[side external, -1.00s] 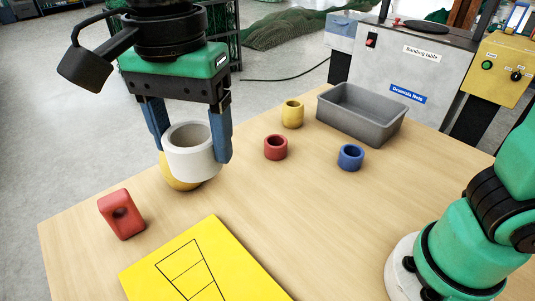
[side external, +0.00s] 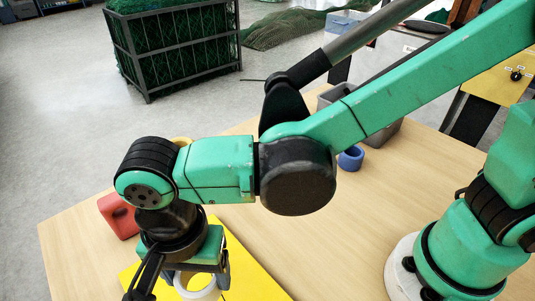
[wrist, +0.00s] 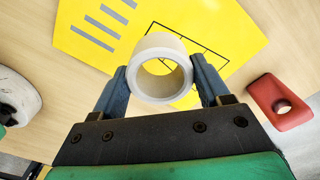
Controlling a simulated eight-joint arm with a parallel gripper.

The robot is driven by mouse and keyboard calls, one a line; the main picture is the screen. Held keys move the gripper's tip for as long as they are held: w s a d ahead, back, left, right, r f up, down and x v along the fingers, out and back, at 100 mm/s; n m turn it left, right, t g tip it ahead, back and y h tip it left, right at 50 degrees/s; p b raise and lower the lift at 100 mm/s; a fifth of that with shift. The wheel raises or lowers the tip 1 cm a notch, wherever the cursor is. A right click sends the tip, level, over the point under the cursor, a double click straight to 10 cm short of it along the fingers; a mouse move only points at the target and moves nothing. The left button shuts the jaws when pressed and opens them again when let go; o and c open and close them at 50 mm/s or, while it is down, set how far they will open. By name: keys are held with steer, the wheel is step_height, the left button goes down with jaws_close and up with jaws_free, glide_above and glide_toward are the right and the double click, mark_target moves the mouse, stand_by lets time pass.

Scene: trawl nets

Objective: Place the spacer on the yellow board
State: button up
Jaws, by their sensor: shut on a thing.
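My gripper (side external: 201,284) is shut on a thick white ring, the spacer (wrist: 150,84), with one blue finger on each side of it. In the side view only part of the spacer (side external: 196,290) shows below the gripper, near the bottom edge. In the wrist view the yellow board (wrist: 215,18) lies beyond the spacer, and the spacer overlaps the black outline drawn on it. In the side view the yellow board (side external: 250,265) is partly hidden by my gripper. I cannot tell whether the spacer touches the board or hangs above it.
A red block with a hole (side external: 116,216) stands left of the board; it also shows in the wrist view (wrist: 281,102). A blue ring (side external: 351,158) and a grey bin (side external: 385,133) are farther back, partly behind my arm. Table to the right of the board is clear.

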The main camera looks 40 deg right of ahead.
mark_target(204, 291)
steer(key=shift+f, duration=2.35)
steer(key=o, duration=1.3)
steer(key=shift+f, duration=0.15)
steer(key=shift+c, duration=0.2)
step_height(204, 291, up, 12)
steer(key=w+d+n+t, duration=0.2)
steer(key=d+n+t, duration=0.1)
steer(key=d, duration=1)
steer(key=w+d+f+n+t, duration=0.1)
steer(key=d+n+t, duration=0.3)
steer(key=d, duration=0.9)
steer(key=shift+w+n, duration=0.85)
steer(key=shift+n, duration=0.15)
